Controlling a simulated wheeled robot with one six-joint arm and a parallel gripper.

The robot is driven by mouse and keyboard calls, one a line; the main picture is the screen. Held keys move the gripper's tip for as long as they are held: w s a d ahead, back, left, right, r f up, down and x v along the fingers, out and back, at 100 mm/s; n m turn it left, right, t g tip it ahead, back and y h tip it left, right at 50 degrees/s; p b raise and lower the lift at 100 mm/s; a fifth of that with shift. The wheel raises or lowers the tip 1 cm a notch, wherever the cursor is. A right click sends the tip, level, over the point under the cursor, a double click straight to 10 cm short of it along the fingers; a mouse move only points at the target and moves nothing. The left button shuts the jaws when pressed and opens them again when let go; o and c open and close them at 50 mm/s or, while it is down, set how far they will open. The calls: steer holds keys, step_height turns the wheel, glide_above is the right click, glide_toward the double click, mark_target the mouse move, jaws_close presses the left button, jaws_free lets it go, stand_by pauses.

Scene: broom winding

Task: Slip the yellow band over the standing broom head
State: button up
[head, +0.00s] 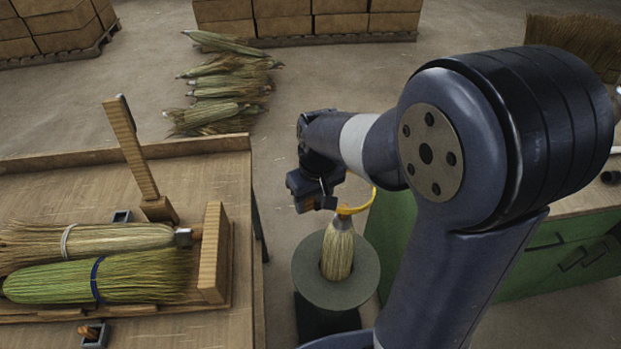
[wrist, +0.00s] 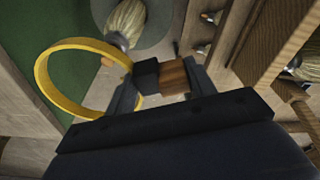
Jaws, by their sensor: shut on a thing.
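The yellow band (head: 358,209) is an open ring held out level from my gripper (head: 318,196). In the wrist view, my gripper (wrist: 160,80) is shut on a small black and wooden block (wrist: 174,77) from which the band (wrist: 85,43) extends to the left. The broom head (head: 338,255) stands upright in a grey round disc (head: 305,285), narrow end up. In the head view the band is at the height of its top and slightly to the right. In the wrist view the broom head (wrist: 126,18) shows its tip partly behind the band's rim; I cannot tell whether the ring encloses it.
A wooden table (head: 210,180) at left holds a tray with two tied brooms (head: 100,275) and a slanted wooden post (head: 132,150). A green cabinet (head: 560,262) stands at right. Corn-like bundles (head: 225,90) lie on the floor behind.

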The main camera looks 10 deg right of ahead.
steer(key=shift+w, duration=0.15)
steer(key=shift+f+b, duration=0.5)
step_height(320, 180, down, 38)
steer(key=b, duration=2.9)
steer(key=shift+r, duration=0.25)
steer(key=o, duration=1.1)
steer(key=r+p, duration=0.1)
steer(key=r, duration=0.2)
steer(key=s+r, duration=0.1)
steer(key=r, duration=0.3)
steer(key=r+p, duration=0.1)
steer(key=r, duration=0.2)
steer(key=shift+s+d+r+p, duration=0.2)
steer(key=shift+s+r+p, duration=0.05)
steer(key=shift+r+p, duration=0.1)
